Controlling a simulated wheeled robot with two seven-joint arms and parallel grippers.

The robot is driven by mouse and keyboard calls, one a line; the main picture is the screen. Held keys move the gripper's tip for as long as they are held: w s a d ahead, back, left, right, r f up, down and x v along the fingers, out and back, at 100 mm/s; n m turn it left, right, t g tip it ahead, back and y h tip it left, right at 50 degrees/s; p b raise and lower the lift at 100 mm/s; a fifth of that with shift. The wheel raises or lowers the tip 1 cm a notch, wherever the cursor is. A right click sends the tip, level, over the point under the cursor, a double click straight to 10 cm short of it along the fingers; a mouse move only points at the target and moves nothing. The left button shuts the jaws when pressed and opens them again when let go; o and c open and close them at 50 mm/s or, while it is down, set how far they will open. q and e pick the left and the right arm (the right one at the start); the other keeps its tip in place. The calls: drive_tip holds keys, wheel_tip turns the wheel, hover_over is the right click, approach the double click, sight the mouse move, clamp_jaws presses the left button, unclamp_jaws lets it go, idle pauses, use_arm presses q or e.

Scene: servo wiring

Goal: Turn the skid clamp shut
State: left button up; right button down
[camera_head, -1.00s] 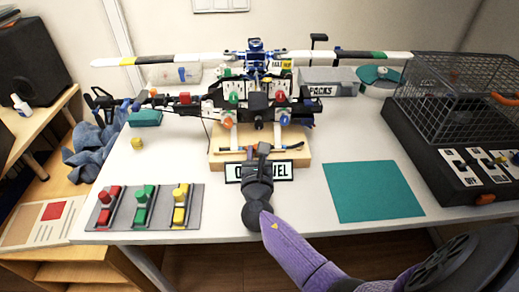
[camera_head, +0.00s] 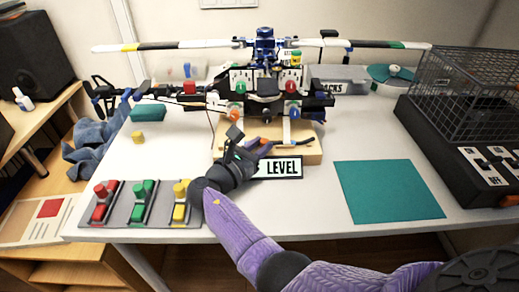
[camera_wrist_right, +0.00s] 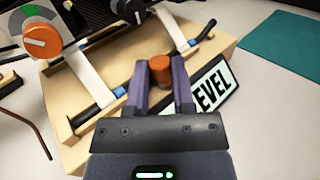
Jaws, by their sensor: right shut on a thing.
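The skid clamp's orange knob (camera_head: 266,141) sits on the front of the wooden stand (camera_head: 309,156), beside the skid. In the right wrist view the knob (camera_wrist_right: 160,68) stands between the two purple fingers of my right gripper (camera_wrist_right: 160,84). The gripper (camera_head: 258,150) is shut on it, with a finger on each side. The knob's lower part is hidden by the fingers, and its turn angle cannot be told. The model helicopter (camera_head: 266,87) stands on the stand, on white legs and dark skid rails (camera_wrist_right: 103,95). My left gripper is not in view.
The LEVEL sign (camera_head: 280,167) lies right beside the gripper, partly covered. A grey board with red, green and yellow plugs (camera_head: 143,205) is at the left front. A teal mat (camera_head: 388,192) and a wire cage (camera_head: 470,95) are at the right. A dial knob (camera_wrist_right: 42,39) overhangs the stand.

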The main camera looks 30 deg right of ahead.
idle(0.5)
drive_tip(key=shift+c, duration=2.3)
unclamp_jaws()
drive_tip(key=shift+a, duration=0.1)
drive_tip(key=p+v, duration=0.1)
drive_tip(key=v, duration=0.8)
drive_tip(key=shift+a, duration=0.4)
